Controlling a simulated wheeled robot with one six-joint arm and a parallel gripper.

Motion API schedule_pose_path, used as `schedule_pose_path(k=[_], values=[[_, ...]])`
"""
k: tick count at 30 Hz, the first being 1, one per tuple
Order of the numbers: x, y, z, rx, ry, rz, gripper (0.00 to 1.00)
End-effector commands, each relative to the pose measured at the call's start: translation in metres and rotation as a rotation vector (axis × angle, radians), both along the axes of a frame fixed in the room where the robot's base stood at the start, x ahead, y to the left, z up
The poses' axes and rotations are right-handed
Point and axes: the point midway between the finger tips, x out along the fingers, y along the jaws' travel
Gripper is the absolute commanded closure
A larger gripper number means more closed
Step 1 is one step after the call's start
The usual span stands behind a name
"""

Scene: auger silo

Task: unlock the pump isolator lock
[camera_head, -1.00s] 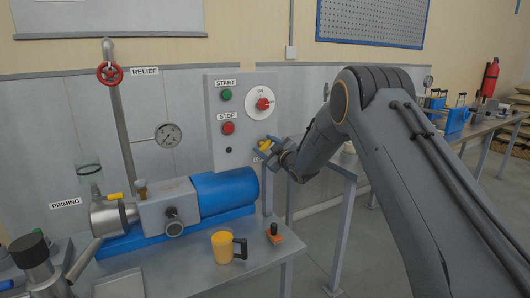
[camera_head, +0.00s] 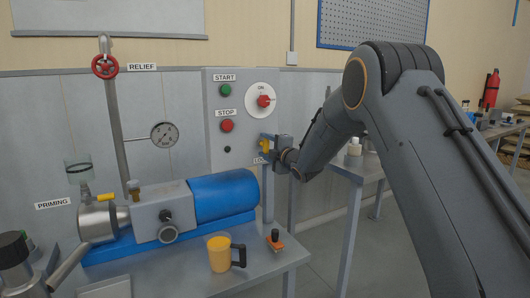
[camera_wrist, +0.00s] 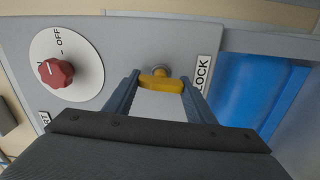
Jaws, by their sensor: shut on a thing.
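The yellow key (camera_wrist: 160,84) sits at the round metal lock cylinder (camera_wrist: 159,70) on the grey panel, beside the LOCK label (camera_wrist: 202,75). My gripper (camera_head: 266,147) is at the panel's lower right, its blue fingers shut on the yellow key, which also shows in the head view (camera_head: 264,146). In the wrist view the key spans between the fingertips, crosswise in the picture. The red isolator knob (camera_head: 264,101) is on its white dial above the lock; it also shows at the left of the wrist view (camera_wrist: 57,73). The key's shaft is hidden.
The green START button (camera_head: 225,90) and red STOP button (camera_head: 227,126) are on the same panel. The blue pump motor (camera_head: 222,196) stands below left of my gripper. A yellow mug (camera_head: 219,254) and a small orange-based item (camera_head: 274,241) are on the bench.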

Motion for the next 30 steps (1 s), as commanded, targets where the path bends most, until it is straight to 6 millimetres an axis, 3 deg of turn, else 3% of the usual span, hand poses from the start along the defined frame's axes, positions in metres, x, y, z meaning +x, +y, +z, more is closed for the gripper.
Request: schedule_pose_path(k=[23,24,27,30], values=[[-0.0016,0.0023,-0.003,-0.091,-0.056,0.004,0.72],[-0.0016,0.0023,-0.003,-0.091,-0.056,0.004,0.47],[-0.0012,0.0015,-0.0025,-0.09,-0.056,0.003,0.31],[-0.0006,0.0002,-0.002,-0.089,-0.056,0.001,0.31]])
